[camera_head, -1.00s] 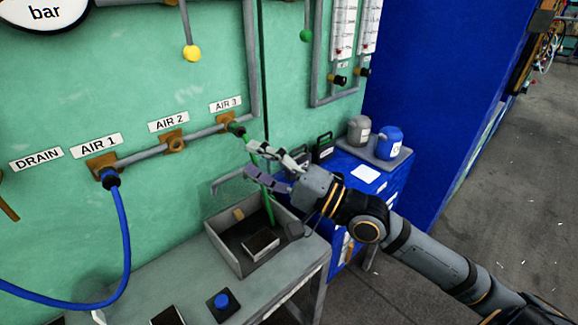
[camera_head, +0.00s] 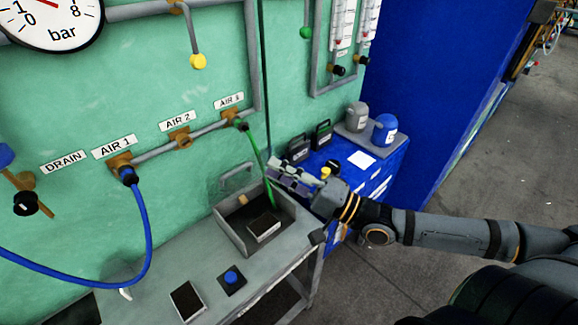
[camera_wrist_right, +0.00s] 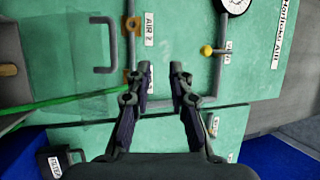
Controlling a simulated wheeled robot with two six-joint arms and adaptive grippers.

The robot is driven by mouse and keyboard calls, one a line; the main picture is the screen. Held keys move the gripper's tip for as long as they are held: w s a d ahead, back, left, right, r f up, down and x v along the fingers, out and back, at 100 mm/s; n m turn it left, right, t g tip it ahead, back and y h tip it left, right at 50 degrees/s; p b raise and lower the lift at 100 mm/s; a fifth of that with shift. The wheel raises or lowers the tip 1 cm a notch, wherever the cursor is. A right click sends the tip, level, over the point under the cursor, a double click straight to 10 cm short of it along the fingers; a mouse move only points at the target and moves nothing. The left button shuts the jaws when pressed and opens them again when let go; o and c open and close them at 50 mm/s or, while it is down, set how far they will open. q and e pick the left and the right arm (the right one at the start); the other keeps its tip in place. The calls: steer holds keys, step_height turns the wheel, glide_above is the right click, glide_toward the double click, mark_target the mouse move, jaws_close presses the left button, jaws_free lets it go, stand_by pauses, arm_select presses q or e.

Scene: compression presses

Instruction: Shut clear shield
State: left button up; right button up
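The clear shield (camera_head: 217,188) is a see-through panel, hard to make out, raised at the back of an open-topped grey box (camera_head: 290,232). Its grey bar handle (camera_head: 236,170) stands at the top; a grey handle also shows in the right wrist view (camera_wrist_right: 102,45). The box holds a dark block with a pale base (camera_head: 264,226). My right gripper (camera_head: 274,171) is to the right of the handle, above the box's back right side, apart from the handle. Its fingers are spread and empty in the right wrist view (camera_wrist_right: 160,68). My left gripper is not in view.
A green hose (camera_head: 257,160) runs from the AIR 3 fitting (camera_head: 238,122) into the box, close to my right gripper. A blue button (camera_head: 231,277) and dark plate (camera_head: 187,300) are on the bench. A blue cabinet (camera_head: 375,184) with containers stands behind my right arm.

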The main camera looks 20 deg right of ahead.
steer(key=shift+p+v, duration=1.05)
steer(key=shift+p, duration=0.05)
steer(key=shift+r, duration=0.1)
steer(key=shift+c, duration=0.2)
